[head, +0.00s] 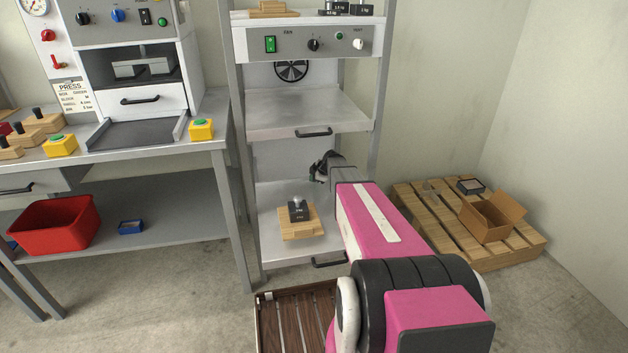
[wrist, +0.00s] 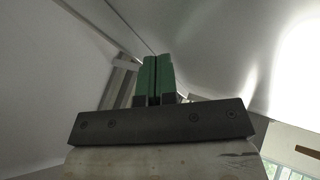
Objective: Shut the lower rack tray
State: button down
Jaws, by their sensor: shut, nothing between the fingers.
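The lower rack tray (head: 274,244) is a grey metal sheet low in the rack, with a black handle (head: 330,262) on its front edge. How far it stands out from the rack is hard to tell. A wooden block (head: 300,229) with a dark weight (head: 298,209) on it lies on this tray. My gripper (head: 315,176) is above the tray's back right part, below the upper tray, apart from the handle. Its green fingers (wrist: 155,80) are together and empty in the wrist view. My arm hides the tray's right side.
The upper rack tray (head: 300,112) hangs above my gripper. Rack posts (head: 236,130) bound the space. A slatted wooden crate (head: 292,315) stands on the floor in front. A pallet (head: 440,225) with an open carton (head: 490,220) is at right, and a press bench (head: 185,180) at left.

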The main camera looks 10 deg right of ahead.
jog(key=shift+w, duration=14.4)
jog(key=shift+w+r, duration=0.1)
jog(key=shift+w, duration=0.05)
